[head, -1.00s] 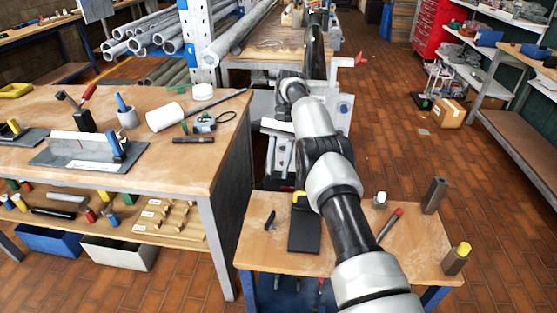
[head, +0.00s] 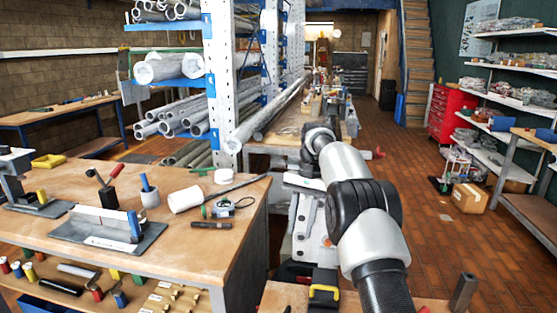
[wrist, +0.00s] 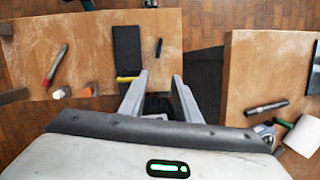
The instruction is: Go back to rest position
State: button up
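My gripper (wrist: 159,82) shows in the wrist view with its two grey fingers spread apart. Nothing is seen between them. It hangs over the gap between a small wooden table (wrist: 92,35) and a workbench (wrist: 245,75). A black flat piece (wrist: 127,48) and a yellow piece (wrist: 127,78) lie on the small table just beyond the left finger, apart from it. In the head view my arm reaches forward right of the workbench (head: 205,255). I cannot clearly make out the fingertips there.
On the workbench are a white cylinder (head: 185,200), a black marker (head: 211,225) and a grey fixture (head: 108,232). Pipe racks (head: 222,90) stand behind it. A red tool cabinet (head: 447,115) and a cardboard box (head: 467,197) are at right. The brick floor (head: 420,255) is open there.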

jog(key=s+d+r+n+t, duration=0.1)
jog(key=s+d+r+t, duration=0.1)
jog(key=s+r, duration=0.65)
jog(key=s+d+r+n+t, duration=0.1)
jog(key=s+d+r+t, duration=0.1)
jog(key=s+r, duration=0.6)
jog(key=s+d+f+n+t+h, duration=0.1)
jog(key=s+d+f+t, duration=0.1)
jog(key=s, duration=0.8)
jog(key=s+d+f+n+t+h, duration=0.1)
jog(key=s+f+t, duration=0.15)
jog(key=s, duration=0.85)
notch_tip(320, 180, up, 14)
jog(key=p, duration=1.4)
jog(key=shift+d+r+g+p, duration=0.15)
jog(key=shift+g+p, duration=0.15)
jog(key=shift+g, duration=0.05)
